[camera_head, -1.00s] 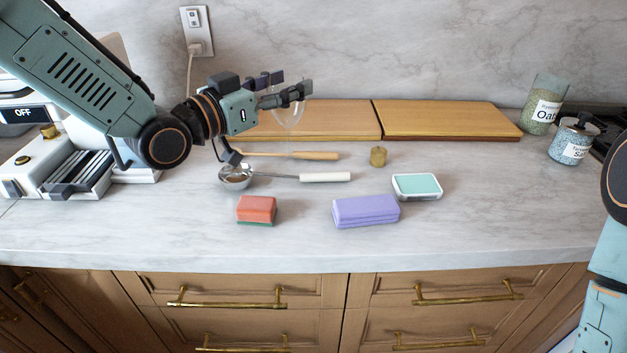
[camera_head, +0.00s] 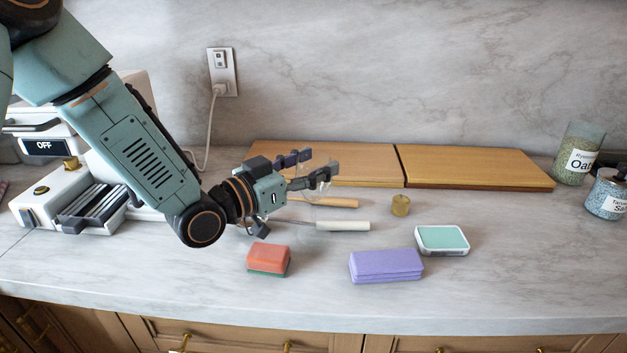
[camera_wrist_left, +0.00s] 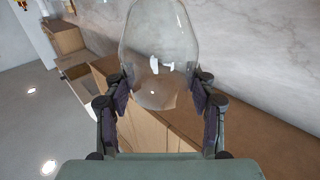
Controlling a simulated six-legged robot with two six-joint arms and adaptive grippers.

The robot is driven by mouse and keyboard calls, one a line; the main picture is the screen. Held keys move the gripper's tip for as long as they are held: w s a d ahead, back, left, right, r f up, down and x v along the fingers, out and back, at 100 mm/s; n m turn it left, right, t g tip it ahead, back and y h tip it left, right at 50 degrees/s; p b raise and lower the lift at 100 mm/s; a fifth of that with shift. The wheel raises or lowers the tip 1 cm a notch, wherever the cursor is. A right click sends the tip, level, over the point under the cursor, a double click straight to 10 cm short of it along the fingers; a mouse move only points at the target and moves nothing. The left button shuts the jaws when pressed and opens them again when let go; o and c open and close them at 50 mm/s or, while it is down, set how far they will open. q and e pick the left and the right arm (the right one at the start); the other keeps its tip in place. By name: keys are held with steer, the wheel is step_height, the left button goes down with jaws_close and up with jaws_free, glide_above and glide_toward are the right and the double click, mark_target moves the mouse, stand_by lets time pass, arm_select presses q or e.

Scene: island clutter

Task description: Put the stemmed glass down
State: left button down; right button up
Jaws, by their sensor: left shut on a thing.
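The stemmed glass is clear and hard to make out in the head view, a faint outline at my left gripper (camera_head: 318,174). In the left wrist view its transparent bowl (camera_wrist_left: 159,45) stands between the two dark fingers (camera_wrist_left: 159,97), which are closed on it. My left gripper reaches in from the left over the counter, in front of the left wooden board. The glass's stem and foot are not clear, and I cannot tell whether the foot touches the counter. My right gripper is out of view.
Two wooden boards (camera_head: 477,167) lie along the wall. Near the gripper are a white-handled ladle (camera_head: 343,226), a wooden-handled utensil (camera_head: 335,203), a brass weight (camera_head: 400,205), a red sponge (camera_head: 268,258), a purple block (camera_head: 386,265) and a teal-topped box (camera_head: 442,239). Front right counter is clear.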

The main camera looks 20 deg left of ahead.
mark_target(314, 200)
arm_select(q)
step_height(314, 200, down, 2)
steer(key=shift+a+f, duration=0.1)
steer(key=shift+f, duration=0.15)
steer(key=shift+s, duration=0.2)
steer(key=shift+w, duration=0.1)
steer(key=shift+f+b, duration=0.2)
steer(key=shift+b, duration=0.1)
steer(key=c, duration=0.8)
jaws_free()
steer(key=shift+w, duration=0.1)
steer(key=o, duration=0.4)
steer(key=shift+r, duration=0.15)
steer(key=shift+c, duration=0.2)
